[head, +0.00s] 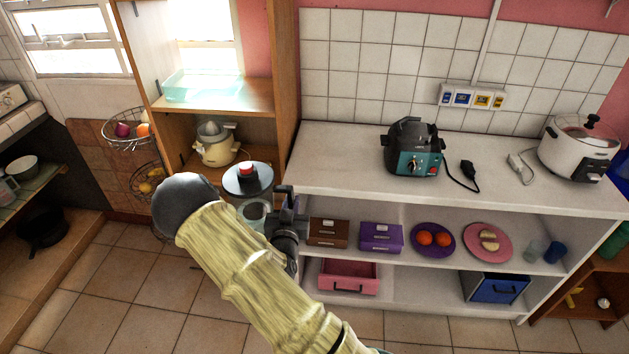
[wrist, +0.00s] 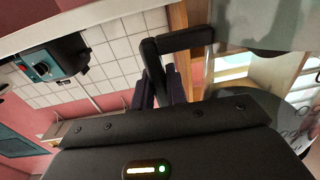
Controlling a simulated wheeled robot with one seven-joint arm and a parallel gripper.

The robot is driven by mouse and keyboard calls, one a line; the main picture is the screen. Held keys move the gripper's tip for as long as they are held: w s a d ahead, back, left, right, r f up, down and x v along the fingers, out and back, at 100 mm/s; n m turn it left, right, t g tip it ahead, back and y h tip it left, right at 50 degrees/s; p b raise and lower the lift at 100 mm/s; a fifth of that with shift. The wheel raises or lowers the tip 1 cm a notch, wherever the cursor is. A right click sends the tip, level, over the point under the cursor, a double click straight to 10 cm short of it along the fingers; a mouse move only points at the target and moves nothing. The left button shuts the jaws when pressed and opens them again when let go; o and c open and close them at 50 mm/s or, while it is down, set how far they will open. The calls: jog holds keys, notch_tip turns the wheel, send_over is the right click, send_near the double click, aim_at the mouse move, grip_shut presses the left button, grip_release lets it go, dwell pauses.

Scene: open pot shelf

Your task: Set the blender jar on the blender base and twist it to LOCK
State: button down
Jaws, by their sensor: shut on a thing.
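The blender jar (head: 256,211) is clear, with a dark lid and a red knob. It is held in the air left of the counter, partly hidden by my arm. My gripper (head: 286,208) is shut on the jar's black handle. In the wrist view, the fingers (wrist: 163,88) close around the handle, and the clear jar wall (wrist: 262,22) fills the upper right.
The white counter (head: 330,165) is clear left of the base. Boxes and plates fill the shelf below. A wooden cabinet (head: 285,60) with a juicer (head: 214,145) stands behind the jar.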

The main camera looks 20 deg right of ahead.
jog(key=s+a+f+n+t+y+b, duration=0.1)
jog(key=s+a+f+n+y, duration=0.1)
jog(key=a+f, duration=0.4)
jog(key=shift+s+a+y, duration=0.3)
jog(key=shift+a+y, duration=0.05)
jog(key=shift+y, duration=0.45)
